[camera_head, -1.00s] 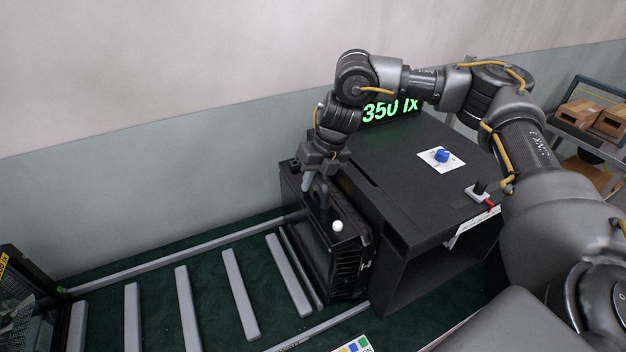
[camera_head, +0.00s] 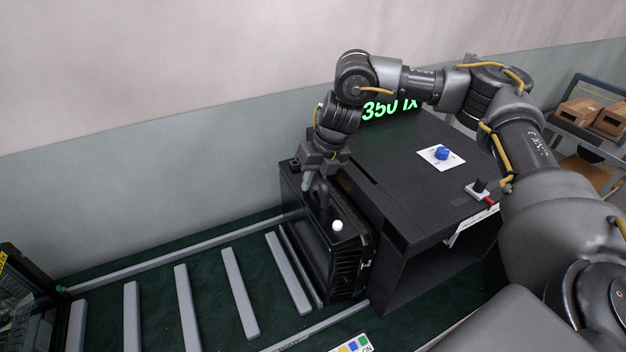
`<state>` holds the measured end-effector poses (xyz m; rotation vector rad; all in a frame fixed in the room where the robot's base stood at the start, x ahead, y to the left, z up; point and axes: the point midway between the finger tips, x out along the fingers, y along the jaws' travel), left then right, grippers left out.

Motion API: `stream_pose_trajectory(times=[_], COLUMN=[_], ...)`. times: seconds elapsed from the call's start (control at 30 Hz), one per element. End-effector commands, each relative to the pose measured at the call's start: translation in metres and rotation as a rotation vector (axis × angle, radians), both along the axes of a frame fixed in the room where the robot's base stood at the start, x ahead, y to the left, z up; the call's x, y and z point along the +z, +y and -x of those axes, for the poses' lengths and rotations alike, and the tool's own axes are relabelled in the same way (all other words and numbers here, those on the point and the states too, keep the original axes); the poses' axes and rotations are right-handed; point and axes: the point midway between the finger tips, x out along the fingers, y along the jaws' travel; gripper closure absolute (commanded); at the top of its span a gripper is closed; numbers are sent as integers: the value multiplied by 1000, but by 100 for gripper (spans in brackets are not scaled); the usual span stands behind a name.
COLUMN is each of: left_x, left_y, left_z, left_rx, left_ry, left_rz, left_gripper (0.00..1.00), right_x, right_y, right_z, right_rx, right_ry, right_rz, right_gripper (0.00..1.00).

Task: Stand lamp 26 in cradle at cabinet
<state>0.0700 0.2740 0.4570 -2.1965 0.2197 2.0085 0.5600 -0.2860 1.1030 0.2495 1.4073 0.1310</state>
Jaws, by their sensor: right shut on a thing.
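The lamp (camera_head: 345,262) is a black floodlight housing with a finned side, a white knob on top and a top handle. It stands upright against the left side of the black cabinet (camera_head: 420,185), at the right end of a row of grey bars. My right gripper (camera_head: 317,190) is shut on the lamp's handle, pointing down from above. The cradle under the lamp is mostly hidden; a grey rail shows along the lamp's lower left side. I cannot read a number on the lamp. My left gripper is not in view.
The cabinet top carries a green "350 lx" display (camera_head: 388,109), a blue knob (camera_head: 442,154) and a small switch (camera_head: 478,190). Grey bars (camera_head: 240,292) lie on the green floor to the left. A dark crate (camera_head: 25,300) stands far left. A cart with boxes (camera_head: 590,115) is far right.

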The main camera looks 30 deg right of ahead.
Motion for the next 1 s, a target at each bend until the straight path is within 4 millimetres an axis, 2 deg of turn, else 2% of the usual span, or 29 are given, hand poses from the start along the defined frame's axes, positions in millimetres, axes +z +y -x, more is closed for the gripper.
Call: stream_pose_trajectory(times=[0.03,0.43,0.47,0.63,0.87,1.0], left_x=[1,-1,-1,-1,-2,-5], left_y=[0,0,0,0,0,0], left_z=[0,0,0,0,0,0], left_rx=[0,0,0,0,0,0], left_ry=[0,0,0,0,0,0], left_rz=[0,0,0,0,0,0], left_gripper=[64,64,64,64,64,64], right_x=[4,1,1,0,-7,-1], right_y=[1,1,1,1,-1,-2], right_z=[-2,-2,-2,-1,2,2], right_rx=[1,0,0,0,0,0], right_ry=[-9,-9,-9,-5,6,3], right_rz=[-5,-5,-5,-3,3,3], right_gripper=[100,100,80,57,57,57])
